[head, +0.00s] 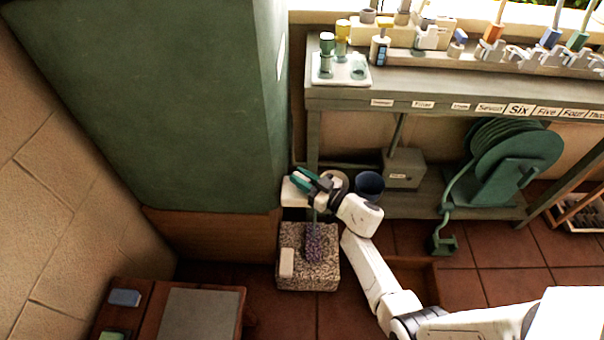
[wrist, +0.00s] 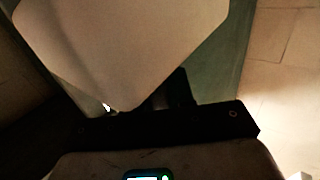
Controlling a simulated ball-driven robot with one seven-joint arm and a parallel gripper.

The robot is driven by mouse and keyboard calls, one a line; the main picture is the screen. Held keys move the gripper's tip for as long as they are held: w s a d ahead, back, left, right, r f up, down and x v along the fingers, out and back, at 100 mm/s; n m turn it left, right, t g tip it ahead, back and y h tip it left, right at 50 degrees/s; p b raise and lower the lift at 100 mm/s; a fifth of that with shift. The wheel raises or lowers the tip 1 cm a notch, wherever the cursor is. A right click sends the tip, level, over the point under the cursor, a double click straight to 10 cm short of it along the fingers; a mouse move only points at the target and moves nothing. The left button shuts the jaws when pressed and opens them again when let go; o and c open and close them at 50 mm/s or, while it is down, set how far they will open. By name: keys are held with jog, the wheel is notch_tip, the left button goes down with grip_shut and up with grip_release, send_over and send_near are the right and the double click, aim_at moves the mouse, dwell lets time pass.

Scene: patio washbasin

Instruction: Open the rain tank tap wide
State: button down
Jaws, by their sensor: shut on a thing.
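The rain tank (head: 160,100) is the tall green body at left in the head view, standing on a wooden base. A strip of green, likely its side, shows behind in the wrist view (wrist: 237,75). My gripper (head: 303,186) is at the tank's lower right corner, above a speckled stone block (head: 300,277). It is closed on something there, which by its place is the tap. The hand covers the tap, so its handle and how far it is turned cannot be made out. A large pale shape and a dark bar fill most of the wrist view.
A grey bench (head: 420,98) with bottles and labels stands behind to the right. Under it are a green hose reel (head: 510,160) and a dark blue pot (head: 369,185). A low wooden table (head: 170,290) is at front left.

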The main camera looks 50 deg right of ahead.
jog(key=n+y+b, duration=0.1)
jog(key=n+y, duration=0.1)
jog(key=y, duration=0.1)
jog(key=shift+d+f+b, duration=0.15)
jog(key=shift+d+b, duration=0.1)
jog(key=shift+b, duration=0.1)
jog(key=n+g+y+b, duration=0.1)
jog(key=n+y+b, duration=0.1)
jog(key=y, duration=0.2)
jog(key=shift+n+g, duration=0.3)
jog(key=shift+a+n+g+y+b, duration=0.2)
jog(key=shift+n+g+y+b, duration=0.8)
jog(key=shift+n+y+b, duration=0.45)
jog(key=shift+y, duration=0.45)
jog(key=shift+r, duration=0.2)
jog(key=c, duration=1.1)
grip_release()
jog(key=shift+o, duration=0.2)
jog(key=v, duration=1)
jog(key=shift+s+d, duration=0.25)
jog(key=shift+s, duration=0.05)
